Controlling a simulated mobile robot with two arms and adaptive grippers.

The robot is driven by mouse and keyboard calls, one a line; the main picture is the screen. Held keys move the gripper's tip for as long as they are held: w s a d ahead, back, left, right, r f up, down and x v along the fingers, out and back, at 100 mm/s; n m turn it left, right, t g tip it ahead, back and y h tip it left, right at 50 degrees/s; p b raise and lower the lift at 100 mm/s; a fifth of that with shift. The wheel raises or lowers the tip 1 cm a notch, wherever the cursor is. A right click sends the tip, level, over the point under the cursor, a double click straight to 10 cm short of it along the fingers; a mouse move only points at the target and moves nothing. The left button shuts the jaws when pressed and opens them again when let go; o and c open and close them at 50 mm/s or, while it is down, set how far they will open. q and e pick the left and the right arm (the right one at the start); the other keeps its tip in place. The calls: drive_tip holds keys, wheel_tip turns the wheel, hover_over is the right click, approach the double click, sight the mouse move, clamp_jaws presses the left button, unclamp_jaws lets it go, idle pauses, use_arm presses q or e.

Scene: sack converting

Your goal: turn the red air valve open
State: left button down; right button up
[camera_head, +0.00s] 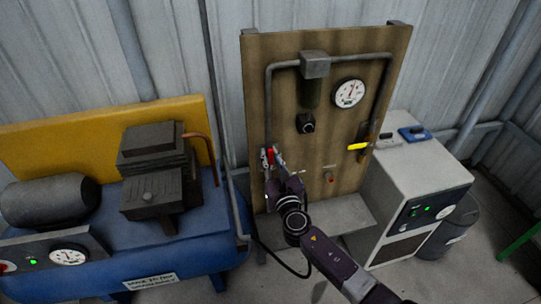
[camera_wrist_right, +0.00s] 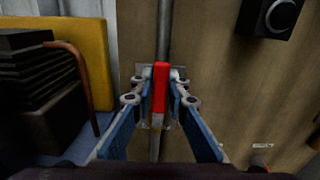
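The red air valve handle (camera_head: 268,156) is on the pipe at the left side of the brown wooden panel. In the right wrist view the red handle (camera_wrist_right: 160,88) points straight up along the grey pipe. My right gripper (camera_head: 275,157) is at the valve, and in the right wrist view its fingertips (camera_wrist_right: 161,80) close in on both sides of the handle. It looks shut on the handle, with no clear gap. The fingers hide part of the valve body. My left gripper is in neither view.
The panel (camera_head: 338,100) carries a round gauge (camera_head: 349,93), a filter (camera_head: 311,92) with a dark knob below, and a yellow lever (camera_head: 358,146). A blue compressor (camera_head: 200,258) stands left, a white cabinet (camera_head: 420,178) right. The floor in front of the panel shows some free room.

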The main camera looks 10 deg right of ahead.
drive_tip(key=o, duration=0.3)
drive_tip(key=s, duration=1.2)
drive_tip(key=shift+d, duration=0.2)
